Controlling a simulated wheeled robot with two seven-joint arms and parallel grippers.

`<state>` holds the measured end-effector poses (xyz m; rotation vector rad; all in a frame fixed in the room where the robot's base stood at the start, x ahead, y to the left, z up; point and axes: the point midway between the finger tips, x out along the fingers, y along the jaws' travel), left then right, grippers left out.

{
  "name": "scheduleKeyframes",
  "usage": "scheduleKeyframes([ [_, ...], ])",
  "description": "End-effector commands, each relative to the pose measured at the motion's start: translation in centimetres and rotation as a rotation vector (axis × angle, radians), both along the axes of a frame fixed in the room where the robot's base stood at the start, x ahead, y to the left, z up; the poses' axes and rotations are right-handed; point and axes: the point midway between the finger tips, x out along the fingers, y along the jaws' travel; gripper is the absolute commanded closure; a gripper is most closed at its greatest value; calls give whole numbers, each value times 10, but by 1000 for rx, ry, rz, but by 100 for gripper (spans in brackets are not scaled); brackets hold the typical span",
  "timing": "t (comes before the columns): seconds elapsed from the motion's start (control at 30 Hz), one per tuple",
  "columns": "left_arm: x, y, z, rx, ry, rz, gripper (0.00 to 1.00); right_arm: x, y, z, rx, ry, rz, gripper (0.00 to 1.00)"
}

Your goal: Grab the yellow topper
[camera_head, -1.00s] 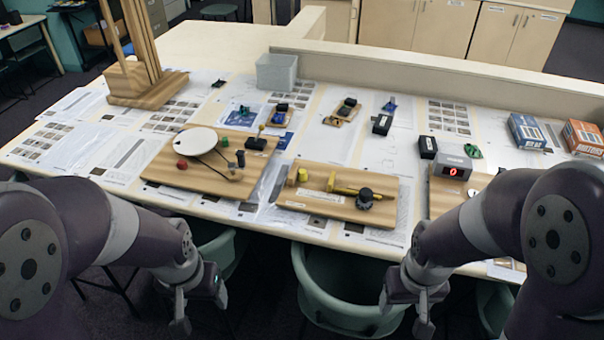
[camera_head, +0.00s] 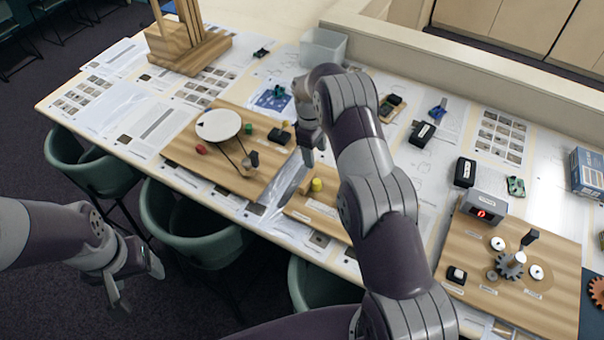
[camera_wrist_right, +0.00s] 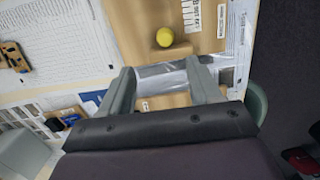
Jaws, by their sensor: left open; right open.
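The yellow topper (camera_head: 317,185) is a small yellow round-topped piece on the middle wooden board (camera_head: 303,210), right of the white disc. The right wrist view shows it from above as a yellow ball shape (camera_wrist_right: 165,37), beyond the fingertips and between their lines. My right gripper (camera_head: 309,155) is above the table, behind and a little left of the topper in the head view. Its fingers are open (camera_wrist_right: 160,68) and empty, apart from the topper. My right forearm hides the rest of the middle board. My left gripper (camera_head: 118,298) is open and empty, low in front of the table.
The board with the white disc (camera_head: 218,125) and belt lies to the left. A gear board (camera_head: 515,290) with a red display lies to the right. A wooden stand (camera_head: 188,45) and grey bin (camera_head: 322,47) are at the back. Green chairs (camera_head: 180,215) stand along the front edge.

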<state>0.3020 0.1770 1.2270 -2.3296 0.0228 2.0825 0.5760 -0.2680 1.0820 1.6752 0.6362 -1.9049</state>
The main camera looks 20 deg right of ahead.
Motion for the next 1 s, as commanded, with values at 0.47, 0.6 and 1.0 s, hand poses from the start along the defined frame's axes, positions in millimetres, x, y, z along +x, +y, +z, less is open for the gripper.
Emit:
scheduleKeyframes([
  [0.47, 0, 0, -57, 0, -1, 0, 31, -7, -5, -73, 2, 0, 13, 37],
  [0.6, 0, 0, -31, 0, -1, 0, 31, -12, -5, -94, 1, 2, 14, 37],
  [1.0, 0, 0, -30, 0, 0, 0, 31, -13, -6, -125, 2, -3, 12, 43],
])
